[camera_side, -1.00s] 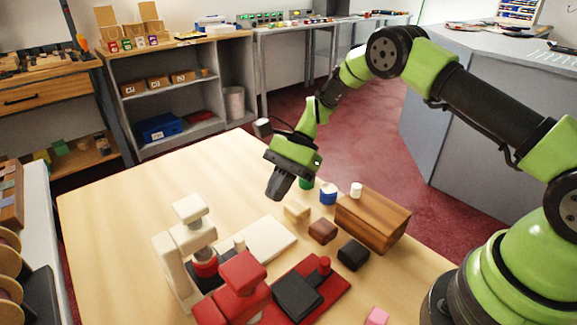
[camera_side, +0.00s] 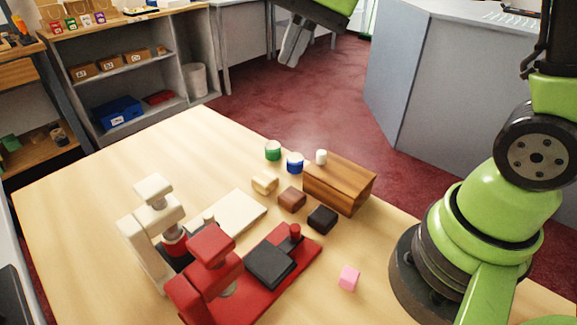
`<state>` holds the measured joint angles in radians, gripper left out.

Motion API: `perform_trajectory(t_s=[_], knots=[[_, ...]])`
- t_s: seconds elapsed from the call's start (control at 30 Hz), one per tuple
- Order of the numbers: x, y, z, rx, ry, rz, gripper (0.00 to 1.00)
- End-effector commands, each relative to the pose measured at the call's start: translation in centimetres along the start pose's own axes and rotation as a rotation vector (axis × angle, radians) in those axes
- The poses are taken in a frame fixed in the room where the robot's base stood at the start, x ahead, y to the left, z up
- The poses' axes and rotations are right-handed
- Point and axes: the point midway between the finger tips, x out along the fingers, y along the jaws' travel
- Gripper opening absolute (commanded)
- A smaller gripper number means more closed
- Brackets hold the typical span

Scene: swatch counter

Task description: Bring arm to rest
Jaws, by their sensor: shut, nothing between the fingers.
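My gripper (camera_side: 291,50) is at the top of the side view, high up beyond the table's back edge. The gripper is well apart from everything on the wooden table (camera_side: 90,200).
A red machine (camera_side: 215,270) and a white machine (camera_side: 150,245) stand at the table's front.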

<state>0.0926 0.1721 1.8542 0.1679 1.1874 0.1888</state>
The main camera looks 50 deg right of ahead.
Motion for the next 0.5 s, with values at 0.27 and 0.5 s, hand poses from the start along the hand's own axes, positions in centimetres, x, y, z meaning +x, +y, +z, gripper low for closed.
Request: perform_trajectory(t_s=[0.27,0.5], knots=[[-5.0,5.0,6.2,-0.336,0.260,-0.049,0.00],[-5.9,9.0,8.9,-0.540,0.429,-0.068,0.00]])
